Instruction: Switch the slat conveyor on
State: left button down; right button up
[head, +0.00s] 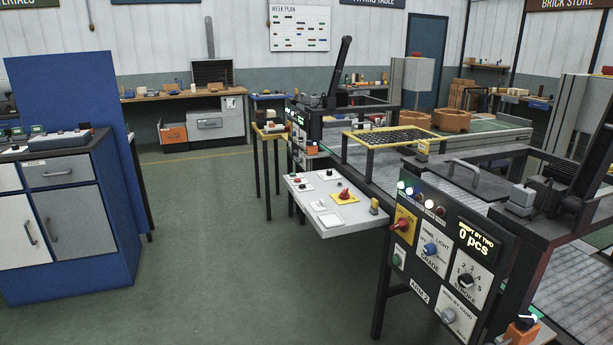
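A slatted grey conveyor bed (575,290) runs along the machine line at the right. A white control desk (325,222) beside it carries small buttons and a red rotary switch (344,195) on a yellow plate. A black control panel (430,270) in front has a red knob (402,224) on a yellow plate, a blue knob (430,249), a stroke dial (466,280), a green button (397,260) and a display (474,240) reading 0 pcs. Lamps glow along its top. I cannot tell which switch belongs to the slat conveyor. Neither of my grippers shows.
A blue cabinet (75,230) with a tall blue board stands at the left. A small yellow-topped stand (270,130) is behind the control desk. Workbenches (180,95) line the back wall. The green floor (215,240) between cabinet and desk is clear.

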aim_at(344, 194)
jog(key=i+j+u, duration=0.15)
jog(key=i, duration=0.75)
jog(key=i+j+u, duration=0.2)
jog(key=i, duration=0.75)
jog(key=i+j+z, duration=0.1)
jog(key=i+z, duration=0.3)
jog(key=i+j+z, duration=0.2)
jog(key=z, duration=0.25)
jog(key=i+j+z, duration=0.65)
jog(key=j+z, duration=0.15)
jog(key=i+j+z, duration=0.15)
jog(key=j, duration=0.15)
jog(key=i+j+z, duration=0.15)
jog(key=j, duration=0.15)
jog(key=k+l, duration=0.05)
